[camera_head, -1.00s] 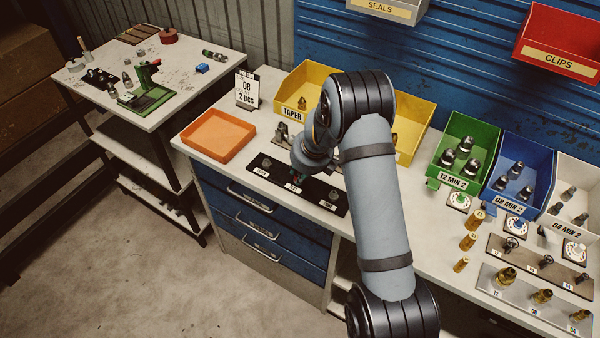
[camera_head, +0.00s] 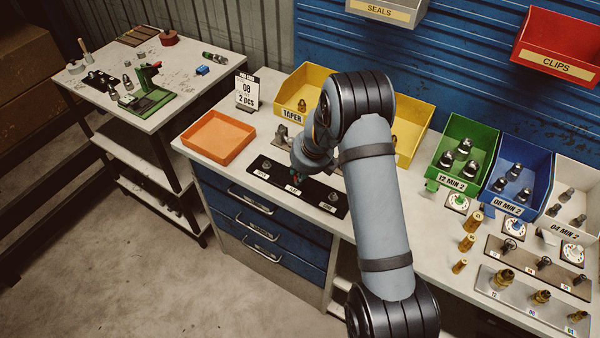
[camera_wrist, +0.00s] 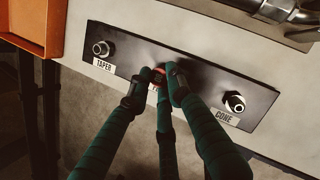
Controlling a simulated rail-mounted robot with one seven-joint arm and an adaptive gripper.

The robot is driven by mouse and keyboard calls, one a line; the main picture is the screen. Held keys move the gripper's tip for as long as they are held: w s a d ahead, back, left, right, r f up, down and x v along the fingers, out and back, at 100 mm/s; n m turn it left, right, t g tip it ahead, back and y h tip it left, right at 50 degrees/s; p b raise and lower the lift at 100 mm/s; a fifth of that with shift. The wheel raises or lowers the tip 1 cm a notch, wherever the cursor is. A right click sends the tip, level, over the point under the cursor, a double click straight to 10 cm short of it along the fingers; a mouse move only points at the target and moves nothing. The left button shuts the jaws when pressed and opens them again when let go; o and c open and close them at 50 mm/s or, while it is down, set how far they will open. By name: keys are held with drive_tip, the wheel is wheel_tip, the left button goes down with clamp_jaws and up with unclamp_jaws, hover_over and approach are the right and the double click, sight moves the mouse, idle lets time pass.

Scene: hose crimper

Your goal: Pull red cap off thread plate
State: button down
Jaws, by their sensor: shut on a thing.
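The thread plate (camera_head: 312,189) is a long black plate on the workbench, in front of the yellow bins. In the wrist view the plate (camera_wrist: 132,56) bears a metal threaded fitting labelled TAPER (camera_wrist: 103,48) on the left and one labelled CONE (camera_wrist: 234,101) on the right. My gripper (camera_wrist: 160,78), with dark green fingers, is at the middle position between them. It is shut on the red cap (camera_wrist: 159,73), of which only a small red piece shows between the fingertips. The fingers hide the middle fitting. In the head view my gripper (camera_head: 296,178) is small and partly covered by my arm.
An orange tray (camera_head: 218,116) stands left of the plate. A metal fixture (camera_head: 282,137) and yellow TAPER bin (camera_head: 300,72) are behind it. Green (camera_head: 470,135) and blue (camera_head: 520,150) bins stand to the right. A side table (camera_head: 190,90) holds a green tool (camera_head: 148,100).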

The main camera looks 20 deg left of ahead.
drive_tip(key=shift+w+r, duration=0.15)
drive_tip(key=shift+r, duration=0.3)
drive_tip(key=shift+r+p, duration=0.75)
drive_tip(key=shift+p, duration=0.45)
wheel_tip(320, 180, up, 6)
drive_tip(key=p, duration=0.6)
